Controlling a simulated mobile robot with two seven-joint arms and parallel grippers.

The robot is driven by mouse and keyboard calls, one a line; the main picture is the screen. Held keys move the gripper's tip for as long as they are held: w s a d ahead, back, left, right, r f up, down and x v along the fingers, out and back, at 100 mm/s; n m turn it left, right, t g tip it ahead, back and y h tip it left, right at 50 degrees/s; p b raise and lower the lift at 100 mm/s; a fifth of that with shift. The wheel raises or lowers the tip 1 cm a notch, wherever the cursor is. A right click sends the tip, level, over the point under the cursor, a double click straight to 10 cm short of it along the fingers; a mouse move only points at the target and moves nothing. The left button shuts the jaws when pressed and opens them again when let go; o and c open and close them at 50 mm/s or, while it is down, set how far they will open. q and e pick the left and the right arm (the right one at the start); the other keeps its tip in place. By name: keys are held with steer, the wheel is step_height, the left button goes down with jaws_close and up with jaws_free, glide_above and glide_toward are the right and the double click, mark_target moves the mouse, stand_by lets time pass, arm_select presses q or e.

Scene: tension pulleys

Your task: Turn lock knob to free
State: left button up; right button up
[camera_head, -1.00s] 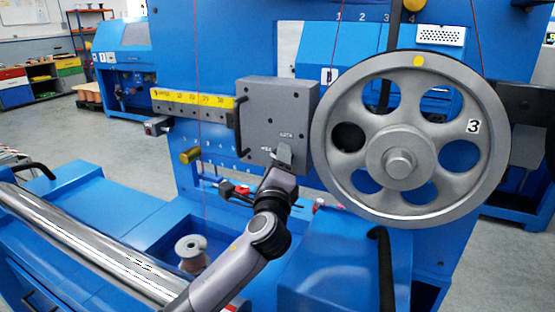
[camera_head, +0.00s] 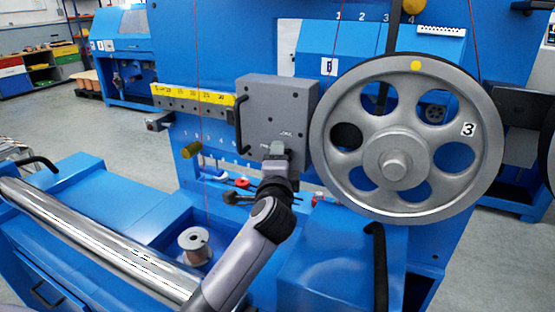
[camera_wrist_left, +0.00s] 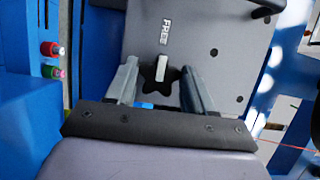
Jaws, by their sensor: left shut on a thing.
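The lock knob (camera_wrist_left: 158,82) is a black lobed knob with a pale pointer bar, on a grey box (camera_wrist_left: 200,30). In the left wrist view its pointer lines up toward the white FREE label (camera_wrist_left: 167,33). My left gripper (camera_wrist_left: 160,85) has its two fingers on either side of the knob, shut on it. In the head view my left gripper (camera_head: 276,152) reaches the lower front face of the grey box (camera_head: 270,105) and hides the knob. My right gripper is in neither view.
A large grey spoked pulley wheel (camera_head: 405,140) marked 3 stands close right of the box. A black handle (camera_head: 239,123) and yellow scale (camera_head: 195,95) are at its left. Red and black levers (camera_head: 242,184), a spool (camera_head: 193,246) and a shiny roller (camera_head: 90,240) lie lower left.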

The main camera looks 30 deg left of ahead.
arm_select(q)
steer(key=o, duration=1)
steer(key=shift+o, duration=0.2)
steer(key=v, duration=0.7)
steer(key=shift+b, duration=0.4)
steer(key=shift+s+d, duration=0.1)
steer(key=shift+s, duration=0.05)
